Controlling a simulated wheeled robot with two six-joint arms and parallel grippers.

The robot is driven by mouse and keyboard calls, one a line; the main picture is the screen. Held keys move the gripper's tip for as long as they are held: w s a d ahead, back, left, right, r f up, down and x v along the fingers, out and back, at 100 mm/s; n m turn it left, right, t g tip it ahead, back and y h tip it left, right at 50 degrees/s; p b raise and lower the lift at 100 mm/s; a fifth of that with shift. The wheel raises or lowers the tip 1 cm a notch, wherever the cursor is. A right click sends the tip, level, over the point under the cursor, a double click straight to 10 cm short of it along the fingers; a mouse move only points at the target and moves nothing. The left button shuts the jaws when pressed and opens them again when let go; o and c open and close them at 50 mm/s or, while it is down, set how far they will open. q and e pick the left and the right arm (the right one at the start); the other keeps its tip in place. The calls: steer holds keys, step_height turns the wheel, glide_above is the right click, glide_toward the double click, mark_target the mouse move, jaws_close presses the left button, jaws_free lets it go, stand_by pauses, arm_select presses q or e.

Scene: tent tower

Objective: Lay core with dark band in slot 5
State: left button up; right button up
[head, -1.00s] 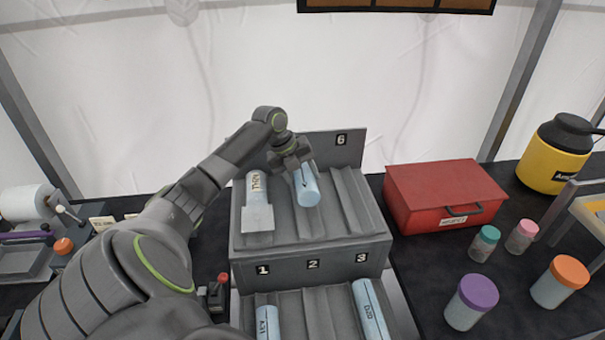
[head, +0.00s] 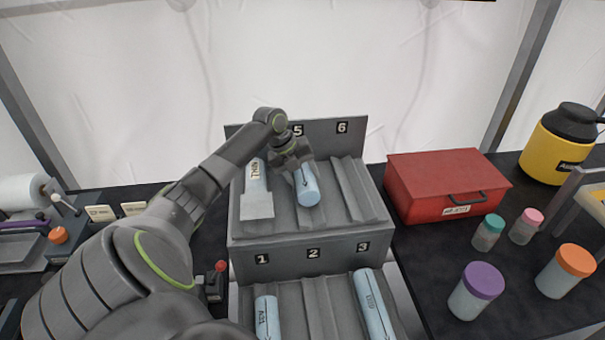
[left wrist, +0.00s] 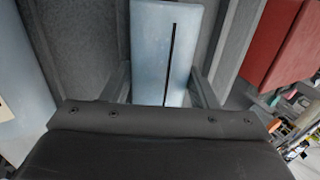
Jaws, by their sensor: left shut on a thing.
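My left gripper (head: 295,163) is shut on a pale blue core (head: 307,190), its jaws on either side of it. The core lies at the middle channel of the upper rack tier (head: 360,222), below the label 5 (head: 298,130). I cannot tell if it rests on the channel floor. In the left wrist view the held core (left wrist: 160,50) fills the space between the fingers and shows a thin dark line along its length. The gripper hides its far end. My right gripper is out of view.
Another labelled core (head: 256,178) lies in the left upper channel. Two cores, left (head: 266,318) and right (head: 375,305), lie in the lower tier, under labels 1 and 3.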

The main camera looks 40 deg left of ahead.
arm_select(q)
steer(key=shift+s+d+f, duration=0.15)
steer(key=shift+s+f, duration=0.05)
steer(key=shift+f, duration=0.2)
steer(key=o, duration=1.3)
steer(key=shift+w+d, duration=0.1)
steer(key=shift+d, duration=0.05)
steer(key=shift+o, duration=0.2)
steer(key=shift+f, duration=0.1)
steer(key=shift+a+r, duration=0.2)
steer(key=shift+r, duration=0.05)
steer(key=b+v, duration=0.4)
steer(key=v, duration=1.4)
steer(key=shift+w, duration=0.35)
